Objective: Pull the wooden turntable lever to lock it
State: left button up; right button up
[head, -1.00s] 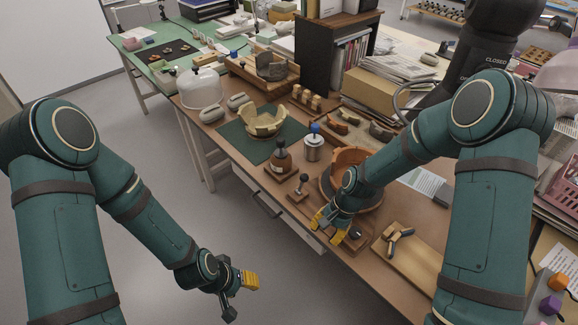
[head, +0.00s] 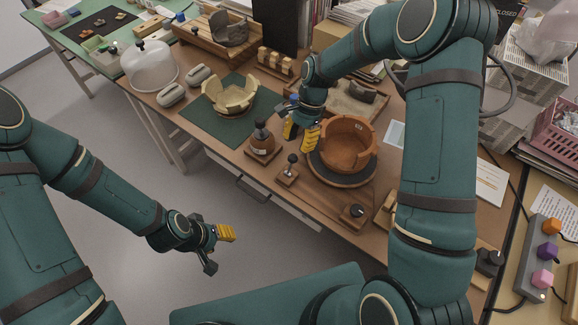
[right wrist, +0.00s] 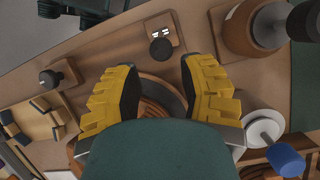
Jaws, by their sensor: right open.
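The turntable (head: 367,182) carries a reddish-brown, partly rebuilt bowl (head: 350,152). Left of it, a small wooden block holds a short lever with a black ball knob (head: 292,159); the lever also shows at the top of the right wrist view (right wrist: 160,48). My right gripper (head: 301,134) is open and empty, above the table between the bowl and a dark-topped bottle. In the right wrist view its yellow fingers (right wrist: 160,95) are spread, with the lever beyond them. My left gripper (head: 222,245) hangs over the floor in front of the table, away from everything; its opening is unclear.
The brown bottle (head: 261,138) stands close left of the lever. A black knob on a wooden block (head: 354,212) is at the turntable's front. The blue-knobbed jar (right wrist: 286,160) is near my right gripper. A cream bowl (head: 230,98) sits on a green mat (head: 215,127).

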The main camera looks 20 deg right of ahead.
aim_at(290, 170)
jog(key=b+x, duration=0.1)
jog(key=x, duration=0.8)
jog(key=shift+a+f, duration=0.1)
jog(key=shift+f, duration=0.25)
grip_shut()
